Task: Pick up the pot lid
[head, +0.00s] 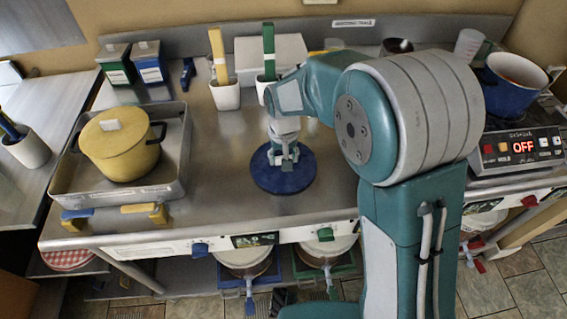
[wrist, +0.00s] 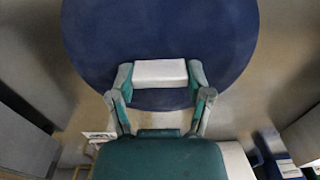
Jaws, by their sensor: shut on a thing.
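The round dark blue pot lid (head: 283,179) is at the middle of the steel counter in the head view. In the wrist view the lid (wrist: 160,30) fills the upper middle, with a white block handle (wrist: 160,72) near its lower part. My gripper (head: 284,163) comes down over the lid's middle. In the wrist view my gripper (wrist: 160,80) has one finger at each end of the handle and is shut on it. I cannot tell whether the lid rests on the counter or hangs just above it.
A yellow lidded pot (head: 120,150) stands in a steel tray (head: 120,196) at left. An open blue pot (head: 512,84) stands at far right behind a panel reading OFF (head: 520,148). White utensil cups (head: 225,96) stand behind the lid. The counter (head: 222,175) left of the lid is clear.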

